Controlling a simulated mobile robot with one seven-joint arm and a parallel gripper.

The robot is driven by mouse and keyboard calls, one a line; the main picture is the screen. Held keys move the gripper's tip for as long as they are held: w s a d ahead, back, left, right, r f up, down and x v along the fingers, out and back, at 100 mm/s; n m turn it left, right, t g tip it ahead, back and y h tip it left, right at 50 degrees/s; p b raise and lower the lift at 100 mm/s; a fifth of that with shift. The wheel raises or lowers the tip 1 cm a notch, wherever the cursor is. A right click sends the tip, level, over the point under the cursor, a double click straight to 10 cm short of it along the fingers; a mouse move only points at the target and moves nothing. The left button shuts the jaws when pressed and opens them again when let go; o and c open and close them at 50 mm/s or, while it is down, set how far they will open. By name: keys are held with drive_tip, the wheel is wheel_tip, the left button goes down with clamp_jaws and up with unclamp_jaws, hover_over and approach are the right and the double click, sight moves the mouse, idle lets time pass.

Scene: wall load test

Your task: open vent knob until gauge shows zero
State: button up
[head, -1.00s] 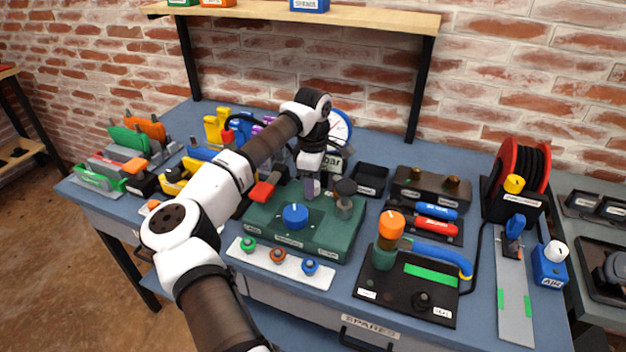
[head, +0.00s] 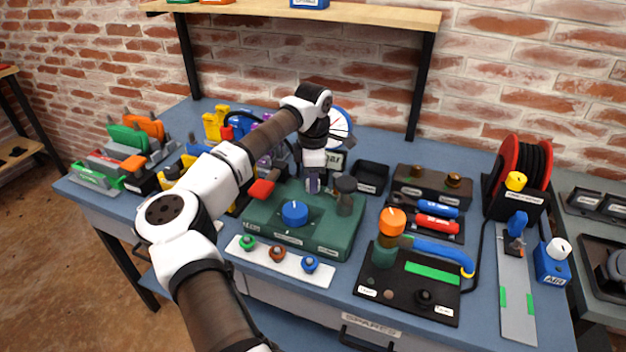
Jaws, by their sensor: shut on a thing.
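The green pump block (head: 340,238) sits on the blue bench, with a large blue knob (head: 294,212) on its top front and a dark grey knob (head: 345,187) at its right. My gripper (head: 313,187) points down at the back of the block's top. It is shut on a small part there that its fingers mostly hide; I cannot tell for sure that this is the vent knob.
A red-ended lever (head: 262,189) is left of my gripper. A white strip with small knobs (head: 280,262) lies in front. An empty black tray (head: 371,177) is behind right. A black board with an orange-topped valve (head: 392,222) stands at right. A wooden shelf (head: 380,17) hangs above.

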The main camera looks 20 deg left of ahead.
drive_tip(key=n+b, duration=0.1)
drive_tip(key=n, duration=0.2)
drive_tip(key=shift+n, duration=0.4)
drive_tip(key=n, duration=0.3)
drive_tip(key=shift+n+b, duration=0.3)
drive_tip(key=shift+b, duration=0.1)
drive_tip(key=n+b, duration=0.1)
drive_tip(key=n, duration=0.5)
drive_tip(key=shift+n, duration=0.4)
drive_tip(key=o, duration=1)
drive_tip(key=shift+r, duration=0.15)
wheel_tip(320, 180, up, 14)
drive_tip(key=shift+d+f+b, duration=0.15)
drive_tip(key=shift+f+b, duration=0.05)
drive_tip(key=shift+b, duration=0.5)
